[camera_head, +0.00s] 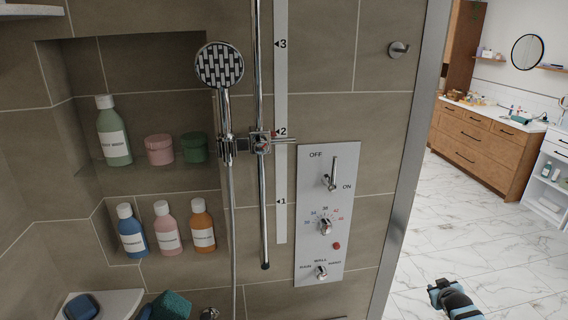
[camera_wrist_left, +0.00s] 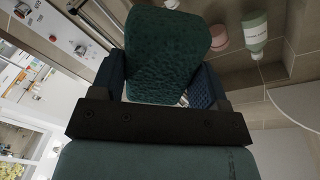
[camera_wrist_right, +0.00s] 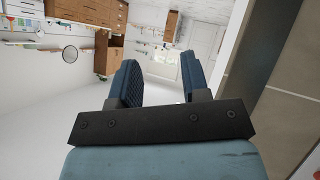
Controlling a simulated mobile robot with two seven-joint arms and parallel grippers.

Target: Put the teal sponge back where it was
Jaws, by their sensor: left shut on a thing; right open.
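The teal sponge (camera_head: 172,305) shows at the bottom of the head view, low in front of the tiled wall. In the left wrist view the sponge (camera_wrist_left: 165,55) is large and sits between the two fingers. My left gripper (camera_wrist_left: 168,78) is shut on it; in the head view only a bit of this gripper (camera_head: 146,312) shows at the lower edge. My right gripper (camera_head: 440,292) is over the marble floor at the lower right, apart from everything. In the right wrist view its fingers (camera_wrist_right: 158,80) are apart with nothing between them.
A corner shelf (camera_head: 118,301) at lower left holds a dark blue item (camera_head: 81,307). Wall niches hold bottles (camera_head: 115,135) and jars (camera_head: 159,150). A shower hose (camera_head: 233,230), rail (camera_head: 262,200) and control panel (camera_head: 328,215) stand right of the sponge. The floor (camera_head: 480,230) at right is clear.

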